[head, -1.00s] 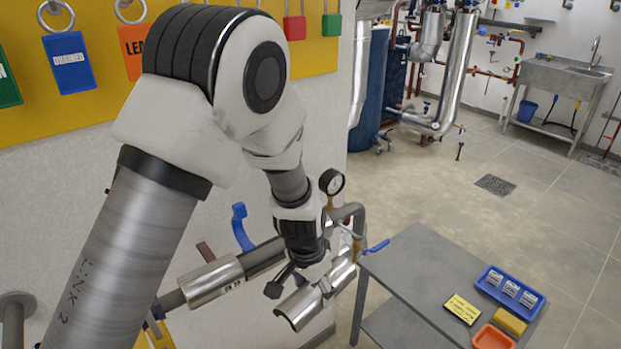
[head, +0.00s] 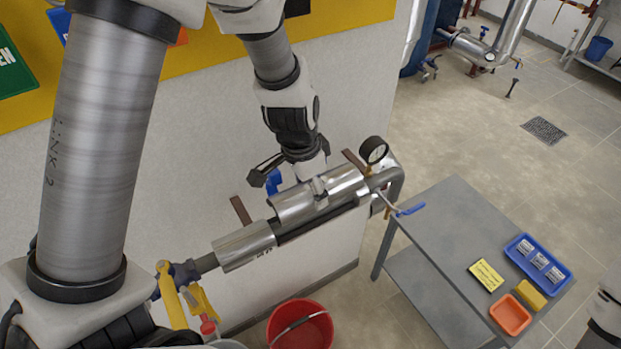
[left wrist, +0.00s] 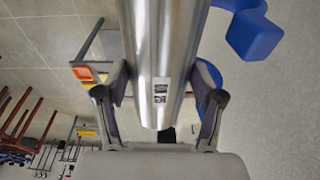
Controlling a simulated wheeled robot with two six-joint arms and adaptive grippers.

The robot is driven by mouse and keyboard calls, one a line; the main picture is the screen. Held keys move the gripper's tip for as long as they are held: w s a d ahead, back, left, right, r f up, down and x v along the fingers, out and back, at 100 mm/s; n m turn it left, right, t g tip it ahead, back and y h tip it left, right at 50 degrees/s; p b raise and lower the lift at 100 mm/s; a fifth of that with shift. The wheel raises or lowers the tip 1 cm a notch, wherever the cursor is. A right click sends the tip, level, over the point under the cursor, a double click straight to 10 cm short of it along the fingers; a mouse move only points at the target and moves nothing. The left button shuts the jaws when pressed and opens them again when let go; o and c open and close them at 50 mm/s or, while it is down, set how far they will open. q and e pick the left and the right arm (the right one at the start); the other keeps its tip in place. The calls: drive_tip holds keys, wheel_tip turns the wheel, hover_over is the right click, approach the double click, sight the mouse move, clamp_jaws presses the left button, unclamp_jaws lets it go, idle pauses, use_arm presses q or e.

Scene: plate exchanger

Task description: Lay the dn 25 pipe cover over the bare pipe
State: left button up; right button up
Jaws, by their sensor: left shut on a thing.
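The pipe cover, a shiny metal half shell (head: 291,207), is in my left gripper (head: 318,183), which is shut on it from above. In the left wrist view the cover (left wrist: 153,50) runs between the two fingers, with a small label whose text I cannot read surely. In the head view the cover lies lengthwise along the bare pipe (head: 312,227), whose dark lower side shows beneath it. I cannot tell whether they touch. Another metal cover (head: 243,246) sits on the pipe to the left, close to the held one. My right gripper is not in view.
A pressure gauge (head: 373,150) and a pipe elbow stand at the right end, with a blue-handled valve (head: 410,209) close by. A grey table (head: 445,245) with trays is to the right. A red bucket (head: 300,325) stands below; the wall is behind.

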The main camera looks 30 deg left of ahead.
sight(311, 199)
use_arm(q)
drive_tip(key=shift+f, duration=0.5)
drive_tip(key=shift+w+a+f+b, duration=0.3)
drive_tip(key=shift+w+f+b, duration=0.15)
drive_tip(key=shift+f+b, duration=0.3)
drive_tip(key=shift+f, duration=0.3)
drive_tip(key=shift+s+d+f+b, duration=0.25)
drive_tip(key=shift+f+b, duration=0.3)
drive_tip(key=shift+b, duration=0.3)
drive_tip(key=shift+w+a+f+b, duration=0.1)
drive_tip(key=shift+a+f+b, duration=0.1)
drive_tip(key=shift+f+b, duration=0.55)
drive_tip(key=c, duration=0.5)
drive_tip(key=shift+f, duration=0.15)
drive_tip(key=shift+c, duration=0.5)
drive_tip(key=shift+s, duration=0.2)
